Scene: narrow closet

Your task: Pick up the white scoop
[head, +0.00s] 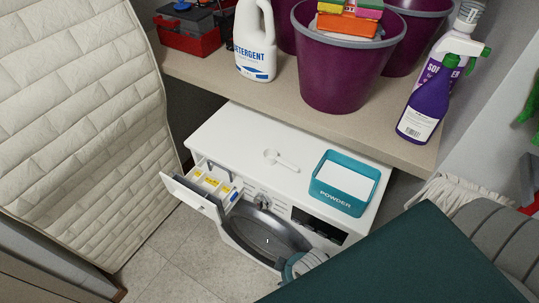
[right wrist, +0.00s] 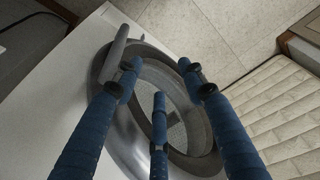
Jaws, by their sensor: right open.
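The white scoop (head: 280,159) lies on the white top of the washing machine (head: 235,137), left of a teal powder box (head: 335,203). My right gripper (right wrist: 160,78) shows in the right wrist view with its blue fingers spread and nothing between them. Behind the fingers is the round grey washer door (right wrist: 195,150). In the head view part of the right gripper (head: 300,264) shows low in front of the washer, below and apart from the scoop. The scoop is not visible in the right wrist view. My left gripper is not in view.
The detergent drawer (head: 200,190) is pulled out at the washer's left front. A shelf (head: 205,75) above holds a detergent bottle (head: 255,45), purple buckets (head: 340,75) and spray bottles (head: 425,105). A quilted pad (head: 80,120) stands at left. The washer top around the scoop is clear.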

